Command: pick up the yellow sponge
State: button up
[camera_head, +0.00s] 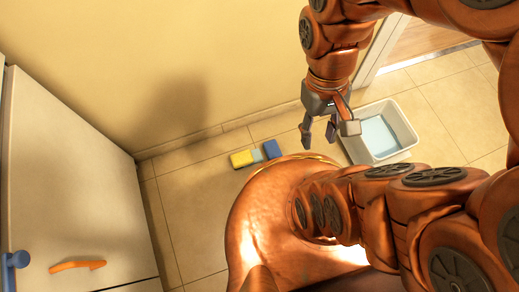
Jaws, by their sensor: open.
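The yellow sponge (241,158) lies on the tiled floor near the wall, left of the middle of the picture. It sits at the left end of a short row, beside a small pale blue-green piece (257,155). My gripper (319,145) points down to the right of the sponge, apart from it. Its fingers are spread and nothing shows between them. How high it hangs above the floor is hard to tell.
A blue block (272,149) lies right of the pale piece. A light tub (409,133) with a pale blue bottom stands right of my gripper. Floor left of the sponge is clear.

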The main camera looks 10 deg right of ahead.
aim_at(245, 158)
jog(key=z, duration=1.65)
jog(key=k, duration=0.45)
jog(key=u, duration=2.6)
